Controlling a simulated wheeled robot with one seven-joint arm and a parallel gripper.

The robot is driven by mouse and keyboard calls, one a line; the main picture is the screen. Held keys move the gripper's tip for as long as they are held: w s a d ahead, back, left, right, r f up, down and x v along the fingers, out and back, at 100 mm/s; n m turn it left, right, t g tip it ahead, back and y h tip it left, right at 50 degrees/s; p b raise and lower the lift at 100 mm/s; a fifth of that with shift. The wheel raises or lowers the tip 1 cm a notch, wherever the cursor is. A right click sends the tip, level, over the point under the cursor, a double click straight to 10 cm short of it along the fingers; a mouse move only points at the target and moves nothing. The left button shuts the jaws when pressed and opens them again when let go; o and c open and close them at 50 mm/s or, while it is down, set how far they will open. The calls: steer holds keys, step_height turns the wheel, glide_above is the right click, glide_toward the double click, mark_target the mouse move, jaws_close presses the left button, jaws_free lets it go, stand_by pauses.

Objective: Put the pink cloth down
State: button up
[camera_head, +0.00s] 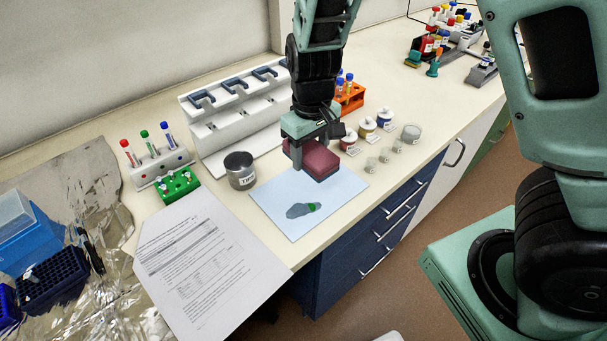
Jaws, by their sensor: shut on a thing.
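The pink cloth (320,162) is a folded, dark pink block-like pad in the head view. My gripper (308,150) points down from above and is shut on it at its left part. The cloth is over the far part of a pale blue sheet (333,205); I cannot tell whether it touches the sheet. The far finger is partly hidden by the cloth and gripper body.
A metal "TIPS" can (240,170) stands left of the sheet. A white rack (235,110) is behind. Small jars (367,127) and clear cups stand to the right. Printed paper (205,265) lies at the near left. The bench's front edge is close to the sheet.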

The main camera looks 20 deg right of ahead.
mark_target(310, 189)
step_height(310, 189, down, 9)
steer(key=shift+r, duration=0.1)
stand_by(0.3)
steer(key=shift+f, duration=0.2)
steer(key=o, duration=1.1)
